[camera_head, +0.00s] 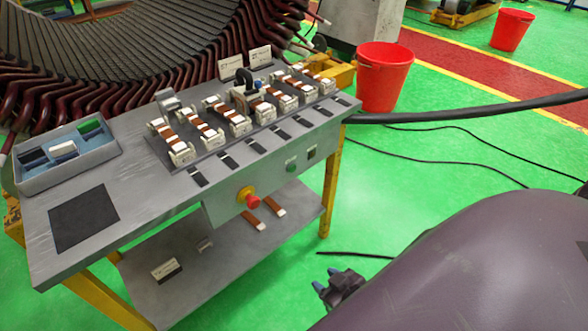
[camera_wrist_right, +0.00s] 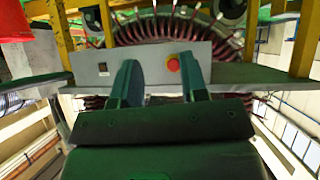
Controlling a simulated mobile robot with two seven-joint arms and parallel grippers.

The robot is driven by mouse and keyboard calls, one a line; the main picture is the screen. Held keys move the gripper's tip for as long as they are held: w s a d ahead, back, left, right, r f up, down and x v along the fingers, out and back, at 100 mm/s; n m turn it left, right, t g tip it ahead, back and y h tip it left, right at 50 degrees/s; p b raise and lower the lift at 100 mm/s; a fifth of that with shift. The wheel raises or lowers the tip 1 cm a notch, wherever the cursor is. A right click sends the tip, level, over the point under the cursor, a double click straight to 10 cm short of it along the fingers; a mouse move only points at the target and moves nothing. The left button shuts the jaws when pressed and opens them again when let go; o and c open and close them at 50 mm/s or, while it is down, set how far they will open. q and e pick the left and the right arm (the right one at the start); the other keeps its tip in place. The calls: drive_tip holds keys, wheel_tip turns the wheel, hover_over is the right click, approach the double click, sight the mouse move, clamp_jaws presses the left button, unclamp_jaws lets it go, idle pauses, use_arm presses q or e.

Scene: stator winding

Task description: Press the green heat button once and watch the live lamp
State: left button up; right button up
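The green heat button (camera_head: 291,166) is on the front panel (camera_head: 225,211) of the grey bench. A small dark rectangular element (camera_head: 311,153) sits to its right; I cannot tell whether it is the live lamp, and no lit lamp shows. My right gripper (camera_head: 335,285) is low in front of the bench, apart from the panel. In the right wrist view my right gripper (camera_wrist_right: 160,60) has its two fingers apart with nothing between them, facing the panel (camera_wrist_right: 148,66). The green button does not show there; a finger may cover it. My left gripper is out of view.
A red mushroom button (camera_head: 252,201) on a yellow base is on the same panel, also seen in the right wrist view (camera_wrist_right: 173,65). The bench top (camera_head: 150,190) holds several connector blocks and a grey tray (camera_head: 70,175). A red bucket (camera_head: 384,78) stands behind right.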

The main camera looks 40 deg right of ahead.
clamp_jaws()
idle(1.4)
